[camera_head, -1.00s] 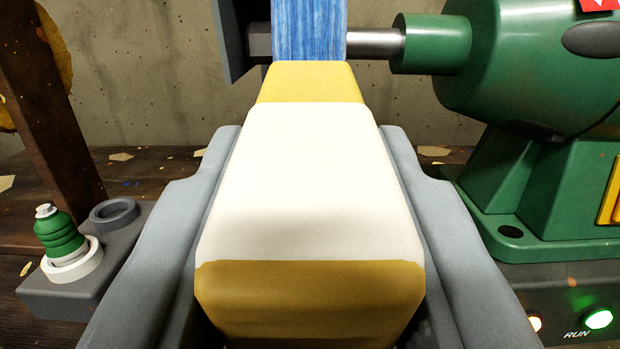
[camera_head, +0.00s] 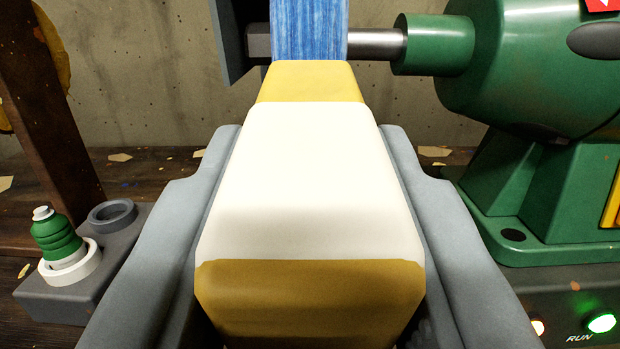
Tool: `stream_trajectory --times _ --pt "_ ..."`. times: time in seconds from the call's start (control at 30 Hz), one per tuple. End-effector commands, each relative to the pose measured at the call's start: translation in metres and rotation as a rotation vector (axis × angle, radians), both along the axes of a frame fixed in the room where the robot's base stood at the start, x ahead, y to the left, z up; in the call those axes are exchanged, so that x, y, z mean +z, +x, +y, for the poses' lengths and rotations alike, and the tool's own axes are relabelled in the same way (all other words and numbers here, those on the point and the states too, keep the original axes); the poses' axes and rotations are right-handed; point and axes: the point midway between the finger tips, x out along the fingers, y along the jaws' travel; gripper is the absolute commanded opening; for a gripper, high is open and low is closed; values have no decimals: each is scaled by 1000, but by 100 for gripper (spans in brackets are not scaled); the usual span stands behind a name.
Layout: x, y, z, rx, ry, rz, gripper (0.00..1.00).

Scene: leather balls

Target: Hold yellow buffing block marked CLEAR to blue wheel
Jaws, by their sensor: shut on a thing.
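My gripper (camera_head: 310,215) is shut on a yellow block (camera_head: 312,290) with a broad white band around its middle. The grey fingers press on its left and right sides. No lettering shows on the faces in view. The block's far yellow end meets the lower edge of the blue wheel (camera_head: 309,28) in the picture. It looks touching or very close, but I cannot tell which. The wheel sits on a steel shaft from the green machine (camera_head: 530,70). Its upper part is out of the frame.
A green machine base stands at right, above a panel with a lit green lamp (camera_head: 601,322) marked RUN. At left, a green bottle (camera_head: 55,238) stands in a grey holder (camera_head: 60,300) beside an empty ring socket (camera_head: 112,216). A brown post (camera_head: 50,120) rises behind them.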

Motion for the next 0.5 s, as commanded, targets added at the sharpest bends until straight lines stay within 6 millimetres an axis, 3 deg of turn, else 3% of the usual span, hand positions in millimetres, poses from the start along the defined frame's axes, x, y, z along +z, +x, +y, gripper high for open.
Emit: stream_trajectory --times 0.5 --pt "1 6 0 0 0 0 11"
